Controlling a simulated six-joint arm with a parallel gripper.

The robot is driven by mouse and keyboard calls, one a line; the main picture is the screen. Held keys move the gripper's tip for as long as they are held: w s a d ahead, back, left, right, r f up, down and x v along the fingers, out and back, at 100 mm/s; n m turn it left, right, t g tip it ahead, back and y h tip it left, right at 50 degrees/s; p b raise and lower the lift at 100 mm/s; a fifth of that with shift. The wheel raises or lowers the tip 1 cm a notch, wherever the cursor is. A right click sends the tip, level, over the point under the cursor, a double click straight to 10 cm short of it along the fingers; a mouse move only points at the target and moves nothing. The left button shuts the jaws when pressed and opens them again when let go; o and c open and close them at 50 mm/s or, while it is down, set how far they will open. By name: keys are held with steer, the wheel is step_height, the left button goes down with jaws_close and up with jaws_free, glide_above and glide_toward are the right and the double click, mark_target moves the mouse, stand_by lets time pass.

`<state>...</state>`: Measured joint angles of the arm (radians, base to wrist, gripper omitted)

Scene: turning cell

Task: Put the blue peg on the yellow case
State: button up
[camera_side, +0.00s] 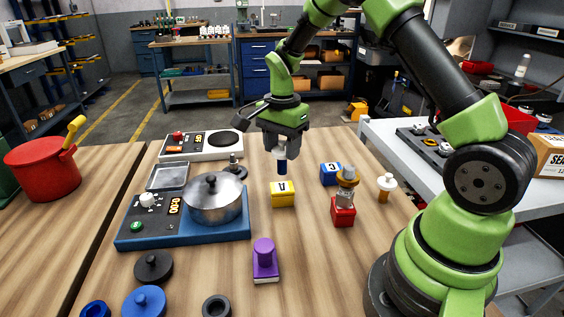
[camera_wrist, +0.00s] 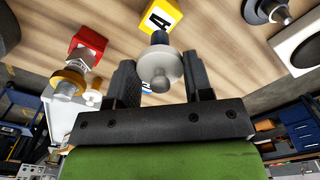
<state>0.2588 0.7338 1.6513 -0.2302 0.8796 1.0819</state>
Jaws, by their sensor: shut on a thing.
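My gripper (camera_side: 281,147) is shut on the blue peg (camera_side: 282,168), which hangs upright with its pale head up and blue shaft down. The yellow case (camera_side: 283,198) stands on the table just below the peg, with a letter label. A small gap seems to show between shaft and case. The yellow case also shows in the wrist view (camera_wrist: 165,17), top free.
A blue case (camera_side: 330,175) and a red case (camera_side: 343,216) with a peg on it stand to the right. A purple case (camera_side: 265,275) with a purple peg is in front. A pot (camera_side: 215,200) on a blue stove is left. A white-headed peg (camera_side: 386,187) stands far right.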

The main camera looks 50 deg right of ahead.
mark_target(282, 150)
steer(key=shift+f, duration=1.8)
steer(key=shift+f, duration=0.1)
steer(key=o, duration=1)
steer(key=shift+o, duration=0.2)
